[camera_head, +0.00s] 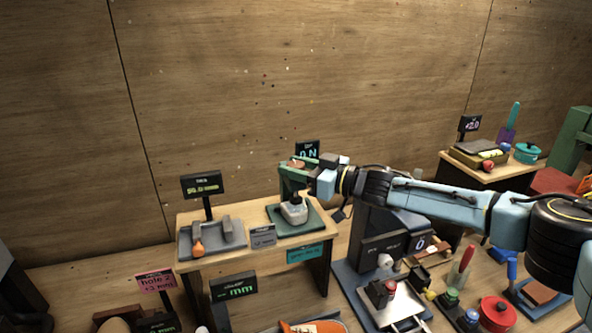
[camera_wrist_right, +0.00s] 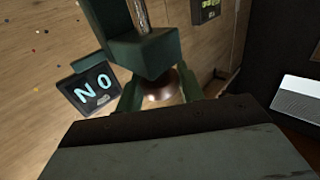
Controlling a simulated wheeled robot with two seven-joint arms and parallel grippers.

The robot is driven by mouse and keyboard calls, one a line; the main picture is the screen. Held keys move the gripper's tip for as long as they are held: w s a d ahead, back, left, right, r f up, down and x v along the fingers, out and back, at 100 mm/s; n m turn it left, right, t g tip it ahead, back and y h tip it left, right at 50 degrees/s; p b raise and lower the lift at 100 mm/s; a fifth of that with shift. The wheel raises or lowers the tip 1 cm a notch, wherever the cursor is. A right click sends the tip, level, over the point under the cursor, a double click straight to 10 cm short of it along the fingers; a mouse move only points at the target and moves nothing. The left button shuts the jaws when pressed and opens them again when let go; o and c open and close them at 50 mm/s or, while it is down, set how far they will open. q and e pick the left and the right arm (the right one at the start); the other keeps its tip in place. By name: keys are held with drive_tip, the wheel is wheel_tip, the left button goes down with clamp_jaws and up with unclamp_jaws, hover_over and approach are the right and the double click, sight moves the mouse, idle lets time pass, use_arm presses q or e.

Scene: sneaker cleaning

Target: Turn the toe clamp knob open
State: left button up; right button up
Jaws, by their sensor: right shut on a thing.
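The toe clamp is a green frame (camera_head: 290,184) over a pale sneaker (camera_head: 294,212) on a dark green base (camera_head: 309,224) on the small wooden table. Its brown round knob (camera_head: 298,163) sits on top of the frame. In the right wrist view, which is upside down, the knob (camera_wrist_right: 163,92) shows beside the green crossbar (camera_wrist_right: 150,60), with a metal threaded spindle (camera_wrist_right: 139,14) beyond. My right gripper (camera_head: 311,169) is at the knob from the right, shut on it; the fingertip contact is mostly hidden. My left gripper is not in view.
A grey tray (camera_head: 184,246) with a display on a post (camera_head: 202,187) is left on the same table. Right of it, a blue-based machine (camera_head: 345,277) and a red pot (camera_head: 497,313) stand below my right arm.

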drive_tip(key=shift+r+n+g, duration=0.1)
drive_tip(key=shift+n+g, duration=0.2)
drive_tip(key=shift+g, duration=0.2)
drive_tip(key=o, duration=1)
drive_tip(key=shift+c, duration=0.2)
drive_tip(key=b+v, duration=0.1)
drive_tip(key=v, duration=1.2)
drive_tip(key=shift+d+f+b, duration=0.15)
drive_tip(key=shift+f+b, duration=0.1)
drive_tip(key=shift+b, duration=0.1)
drive_tip(key=shift+s, duration=0.1)
